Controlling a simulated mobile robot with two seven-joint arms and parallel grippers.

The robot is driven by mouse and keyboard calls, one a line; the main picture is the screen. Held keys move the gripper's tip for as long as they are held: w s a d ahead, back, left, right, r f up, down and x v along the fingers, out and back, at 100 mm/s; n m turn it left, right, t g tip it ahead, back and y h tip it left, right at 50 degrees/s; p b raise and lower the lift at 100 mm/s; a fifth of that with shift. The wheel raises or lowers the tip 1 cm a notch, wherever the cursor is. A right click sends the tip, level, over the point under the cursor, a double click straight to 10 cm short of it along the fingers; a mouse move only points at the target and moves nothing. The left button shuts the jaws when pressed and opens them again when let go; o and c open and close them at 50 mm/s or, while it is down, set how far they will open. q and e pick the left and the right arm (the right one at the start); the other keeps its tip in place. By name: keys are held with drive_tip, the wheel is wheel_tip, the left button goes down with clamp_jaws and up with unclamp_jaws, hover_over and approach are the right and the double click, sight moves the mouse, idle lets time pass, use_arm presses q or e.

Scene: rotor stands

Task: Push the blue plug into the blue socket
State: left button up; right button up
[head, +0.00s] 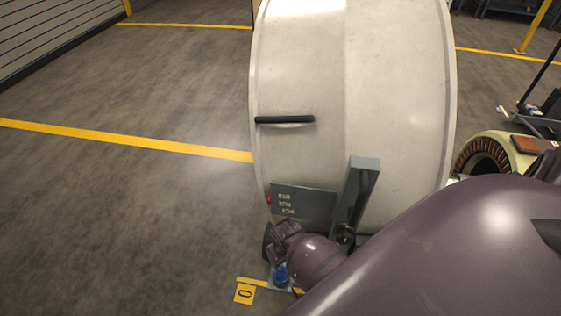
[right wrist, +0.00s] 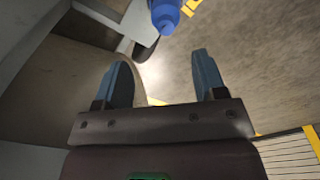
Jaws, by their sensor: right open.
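A blue connector piece (head: 281,274) shows low in the head view, beside my right wrist and above a small pale plate. A blue rounded piece (right wrist: 165,14) is cut off by the top edge of the right wrist view. I cannot tell whether these are the plug or the socket, or the same piece. My right gripper (right wrist: 163,62) is open, with nothing between its two fingers; the blue piece lies beyond the fingertips, apart from them. In the head view its fingers are not clear. My left gripper is not in view.
A large pale rounded housing (head: 395,100) with a black handle (head: 285,120) fills the middle. A grey panel (head: 305,202) and a grey upright post (head: 357,195) stand before my right arm. A copper-wound ring (head: 485,158) is at right. Floor at left is clear.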

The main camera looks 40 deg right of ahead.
sight(281, 268)
drive_tip(key=shift+w+a+f+g, duration=0.15)
drive_tip(key=shift+w+a+g, duration=0.15)
drive_tip(key=shift+a, duration=0.05)
drive_tip(key=shift+s+f+b, duration=0.1)
drive_tip(key=shift+f+b, duration=0.25)
drive_tip(key=f+b, duration=0.3)
drive_tip(key=f, duration=0.1)
drive_tip(key=shift+s+f+b, duration=0.2)
drive_tip(key=shift+f+b, duration=0.2)
drive_tip(key=shift+f, duration=0.35)
wheel_tip(281, 268, down, 3)
drive_tip(key=shift+w+r+b, duration=0.15)
drive_tip(key=shift+b, duration=0.75)
drive_tip(key=shift+f, duration=0.3)
drive_tip(key=shift+w+f+b, duration=0.15)
drive_tip(key=shift+f+b, duration=0.1)
drive_tip(key=shift+b, duration=0.05)
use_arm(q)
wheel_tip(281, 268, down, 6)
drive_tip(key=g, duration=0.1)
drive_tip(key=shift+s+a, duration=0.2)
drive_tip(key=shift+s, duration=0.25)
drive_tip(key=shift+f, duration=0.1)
use_arm(e)
drive_tip(key=shift+r, duration=0.1)
